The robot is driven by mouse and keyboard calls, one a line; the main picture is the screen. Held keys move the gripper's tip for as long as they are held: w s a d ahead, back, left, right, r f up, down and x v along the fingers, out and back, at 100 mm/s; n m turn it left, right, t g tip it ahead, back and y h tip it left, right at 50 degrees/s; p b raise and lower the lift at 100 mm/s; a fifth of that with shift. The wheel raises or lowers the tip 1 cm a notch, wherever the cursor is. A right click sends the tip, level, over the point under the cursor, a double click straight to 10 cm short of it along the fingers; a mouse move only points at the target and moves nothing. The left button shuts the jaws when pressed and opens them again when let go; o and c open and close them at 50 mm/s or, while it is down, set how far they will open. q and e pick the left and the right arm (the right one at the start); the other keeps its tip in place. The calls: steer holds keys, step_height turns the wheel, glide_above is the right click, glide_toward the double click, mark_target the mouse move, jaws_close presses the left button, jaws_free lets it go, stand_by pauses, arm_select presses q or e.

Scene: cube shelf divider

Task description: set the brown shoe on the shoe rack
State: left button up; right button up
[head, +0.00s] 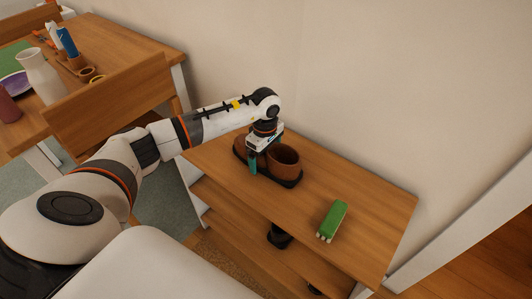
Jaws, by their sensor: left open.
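The brown shoe (287,161) rests upright on its dark sole on the wooden top of the shoe rack (371,202). Its round ankle opening faces up and its toe points to the left. My left gripper (262,163) points down at the middle of the shoe and is open. One teal finger shows on the near side of the shoe. The other finger is mostly hidden, so I cannot tell whether either touches the shoe. My right gripper is not in view.
A green brush-like object (333,218) lies on the rack top to the right. Dark items, perhaps shoes (280,237), sit on the lower shelves. A wall stands behind the rack. At left is a wooden table (137,40) with a white vase (40,75) and a chair.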

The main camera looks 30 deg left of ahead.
arm_select(q)
steer(key=shift+s+r, duration=0.25)
steer(key=shift+r, duration=0.6)
step_height(320, 180, up, 11)
steer(key=shift+w+d+f+p, duration=0.1)
steer(key=shift+w+f+p, duration=0.05)
steer(key=shift+p, duration=0.4)
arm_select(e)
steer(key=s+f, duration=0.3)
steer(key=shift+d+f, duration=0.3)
